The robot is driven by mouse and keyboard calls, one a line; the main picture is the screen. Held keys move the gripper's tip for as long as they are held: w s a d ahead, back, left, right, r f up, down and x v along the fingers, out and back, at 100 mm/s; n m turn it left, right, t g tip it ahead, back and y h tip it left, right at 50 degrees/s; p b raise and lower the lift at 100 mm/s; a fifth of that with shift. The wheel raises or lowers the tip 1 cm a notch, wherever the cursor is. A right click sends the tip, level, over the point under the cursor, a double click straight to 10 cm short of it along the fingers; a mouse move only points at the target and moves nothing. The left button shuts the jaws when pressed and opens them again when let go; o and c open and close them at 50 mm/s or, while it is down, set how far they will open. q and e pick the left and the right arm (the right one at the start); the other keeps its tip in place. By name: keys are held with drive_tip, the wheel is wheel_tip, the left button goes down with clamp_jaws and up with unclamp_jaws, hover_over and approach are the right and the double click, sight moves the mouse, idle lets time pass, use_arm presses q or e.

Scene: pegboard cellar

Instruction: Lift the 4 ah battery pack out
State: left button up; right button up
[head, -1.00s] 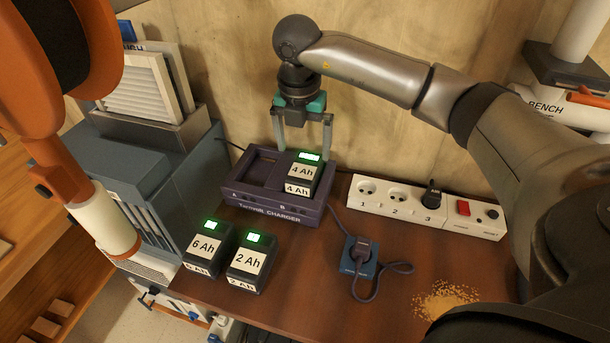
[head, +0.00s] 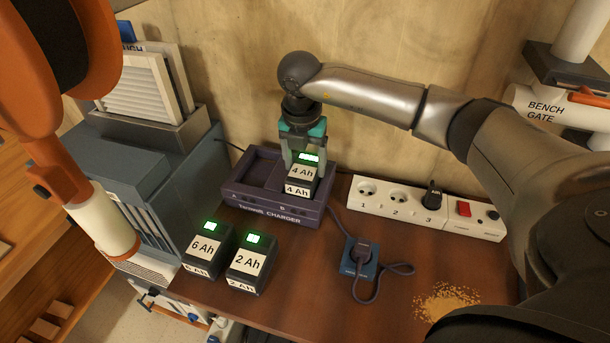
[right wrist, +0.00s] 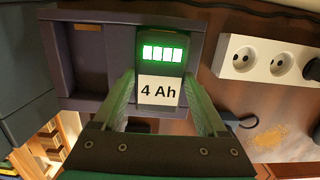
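The 4 Ah battery pack (head: 301,175), dark with a white label and lit green bars, sits in the right bay of the purple charger (head: 271,211). It also shows in the right wrist view (right wrist: 159,91). My right gripper (head: 302,164) comes from above and behind, with one finger against each side of the pack's upper part. In the right wrist view the fingertips (right wrist: 160,70) flank the pack with no clear gap. The pack's lower part is hidden in the bay. My left gripper is not in view.
The charger's left bay is empty. The 6 Ah pack (head: 206,248) and 2 Ah pack (head: 248,262) stand in front of it. A white socket strip (head: 396,195), a blue plug box (head: 358,262) with cable, and sawdust (head: 445,301) lie to the right.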

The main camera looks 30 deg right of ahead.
sight(305, 167)
drive_tip(key=shift+r, duration=0.1)
drive_tip(key=c, duration=0.6)
drive_tip(key=shift+r, duration=0.1)
drive_tip(key=shift+c, duration=0.2)
wheel_tip(305, 167, up, 20)
drive_tip(key=p, duration=0.2)
